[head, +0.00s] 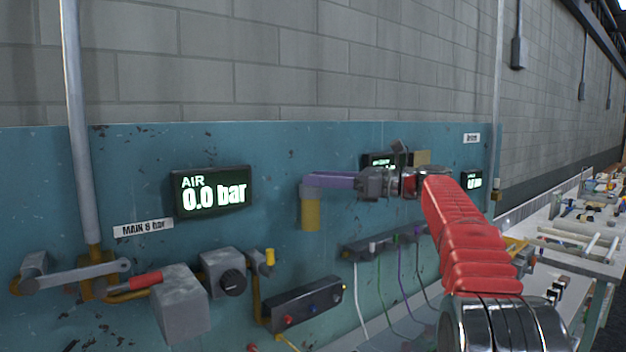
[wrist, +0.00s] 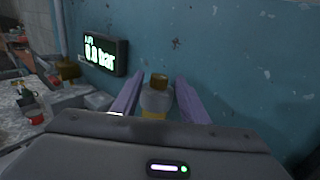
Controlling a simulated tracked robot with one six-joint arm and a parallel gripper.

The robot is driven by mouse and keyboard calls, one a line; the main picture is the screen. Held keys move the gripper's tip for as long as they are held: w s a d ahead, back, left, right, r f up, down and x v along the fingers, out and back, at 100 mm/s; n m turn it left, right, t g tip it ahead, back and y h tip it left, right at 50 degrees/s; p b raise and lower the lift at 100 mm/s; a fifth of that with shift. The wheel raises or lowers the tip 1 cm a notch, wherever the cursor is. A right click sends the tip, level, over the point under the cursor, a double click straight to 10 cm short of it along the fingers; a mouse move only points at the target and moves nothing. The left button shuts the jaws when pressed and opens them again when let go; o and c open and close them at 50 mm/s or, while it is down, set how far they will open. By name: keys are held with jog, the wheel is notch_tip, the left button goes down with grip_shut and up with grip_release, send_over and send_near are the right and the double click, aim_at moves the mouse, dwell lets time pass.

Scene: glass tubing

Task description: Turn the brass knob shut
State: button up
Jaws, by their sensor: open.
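In the head view my gripper (head: 306,184) reaches left along the teal panel. A yellow cylinder (head: 311,214) shows just below its fingertips; the knob itself seems hidden behind the near finger there. My gripper is open and holds nothing.
The AIR display (head: 212,191) reads 0.0 bar, left of my gripper. A red-handled lever (head: 145,280), grey boxes and yellow pipes are lower left. A dark strip with hanging cables (head: 385,240) is below my arm. A cluttered bench (head: 590,225) is at right.

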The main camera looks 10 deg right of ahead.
jog(key=v, duration=1.1)
jog(key=shift+d, duration=0.1)
